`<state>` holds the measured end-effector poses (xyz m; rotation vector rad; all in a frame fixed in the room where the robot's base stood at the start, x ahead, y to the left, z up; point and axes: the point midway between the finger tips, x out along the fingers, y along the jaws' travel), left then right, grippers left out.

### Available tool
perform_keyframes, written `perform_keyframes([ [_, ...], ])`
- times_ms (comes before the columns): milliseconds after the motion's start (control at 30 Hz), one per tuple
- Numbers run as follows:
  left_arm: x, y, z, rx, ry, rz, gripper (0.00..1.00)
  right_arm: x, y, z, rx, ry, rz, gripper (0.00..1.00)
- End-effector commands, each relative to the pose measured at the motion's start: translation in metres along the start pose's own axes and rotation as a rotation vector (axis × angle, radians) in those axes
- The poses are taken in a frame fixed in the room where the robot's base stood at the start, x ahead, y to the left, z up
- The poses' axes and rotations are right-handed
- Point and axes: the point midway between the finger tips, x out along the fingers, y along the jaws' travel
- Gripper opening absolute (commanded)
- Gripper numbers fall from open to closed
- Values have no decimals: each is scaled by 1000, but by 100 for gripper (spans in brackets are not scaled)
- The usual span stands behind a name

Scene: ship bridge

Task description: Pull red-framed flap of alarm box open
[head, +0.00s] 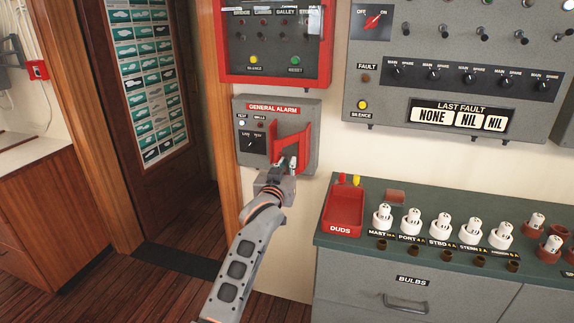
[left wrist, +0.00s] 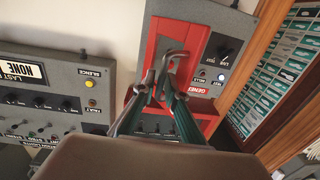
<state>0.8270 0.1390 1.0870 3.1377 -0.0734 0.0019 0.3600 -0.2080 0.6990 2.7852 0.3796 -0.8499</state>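The grey general alarm box (head: 243,157) is on the wall left of centre in the head view. Its red-framed flap (head: 305,146) is on the right part of the box and seems to stand out from the face. In the left wrist view the red frame (left wrist: 199,50) fills the upper middle. My left gripper (head: 286,163) is at the flap's lower part. Its two fingertips (left wrist: 164,67) are close together with a small gap, over the red frame. Whether they pinch its edge is not clear. My right gripper is out of view.
A red-framed alarm panel (head: 228,76) hangs just above the box. A grey fault panel (head: 354,95) is to the right. Below it, a counter (head: 340,240) carries a red duds tray (head: 344,212) and several bulbs. A doorway is at left.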

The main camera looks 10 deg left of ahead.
Motion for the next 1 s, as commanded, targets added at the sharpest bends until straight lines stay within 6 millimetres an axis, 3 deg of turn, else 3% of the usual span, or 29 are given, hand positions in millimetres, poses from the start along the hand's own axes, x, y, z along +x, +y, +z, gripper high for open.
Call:
perform_keyframes([
  [267,-12,0,1,-3,-1,0,12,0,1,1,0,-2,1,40],
  [800,-102,0,1,-1,-1,1,12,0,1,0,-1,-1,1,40],
  [1000,-118,0,0,-1,0,0,12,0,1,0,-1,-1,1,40],
])
